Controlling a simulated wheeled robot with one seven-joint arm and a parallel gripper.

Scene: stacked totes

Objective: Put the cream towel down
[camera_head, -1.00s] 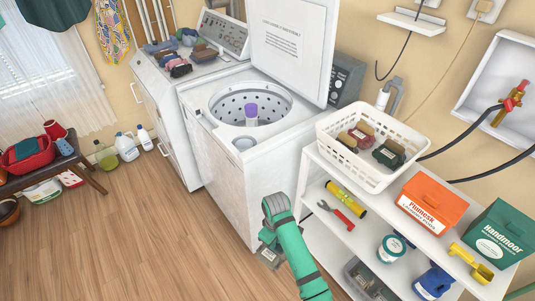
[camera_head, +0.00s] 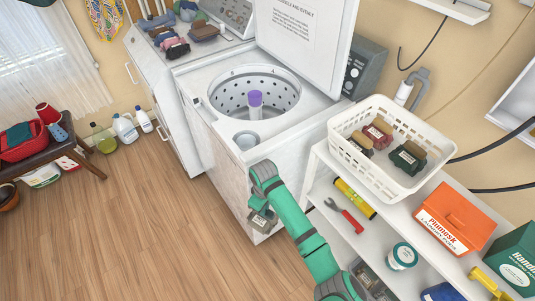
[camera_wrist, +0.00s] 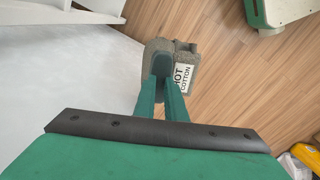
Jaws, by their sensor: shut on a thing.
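A folded grey-beige towel, apparently the cream one, is held in my gripper. In the wrist view my gripper (camera_wrist: 163,72) is shut on the towel (camera_wrist: 187,52), whose white label reads "HOT COTTON". In the head view the towel (camera_head: 262,222) hangs in front of the washer's (camera_head: 228,177) lower front, above the wood floor. My fingertips are hard to make out there. The washer's lid is up, and its drum with a purple-topped agitator (camera_head: 255,101) is open. A white basket (camera_head: 383,178) on the shelf holds a red, a dark green and a brownish folded cloth.
The white shelf (camera_head: 318,190) stands right of the washer with a wrench, a yellow tube, an orange box (camera_head: 454,217) and a green box. Clothes lie on the dryer (camera_head: 160,75). A bench (camera_head: 60,150) and bottles stand left.

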